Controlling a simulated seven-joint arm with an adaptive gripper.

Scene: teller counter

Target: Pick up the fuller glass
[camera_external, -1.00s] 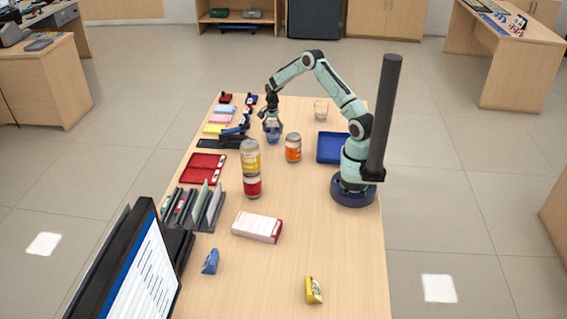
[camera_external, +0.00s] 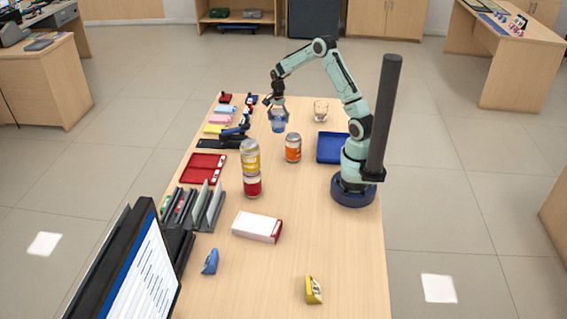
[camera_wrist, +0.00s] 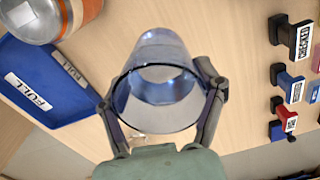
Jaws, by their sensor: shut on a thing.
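My gripper (camera_external: 276,106) is shut on a blue-tinted glass (camera_external: 278,124), holding it above the far part of the table in the external view. In the wrist view the gripper's fingers (camera_wrist: 165,103) press on both sides of this glass (camera_wrist: 158,55), and I look down past its rim; the level inside is hard to make out. A second, clear glass (camera_external: 320,110) stands on the table to the right of the gripper. Its contents are too small to tell.
A blue tray (camera_external: 331,148) marked FULL in the wrist view (camera_wrist: 30,92) lies in front of my base. Stamps (camera_wrist: 288,70) line the left edge. The table's near right is largely bare.

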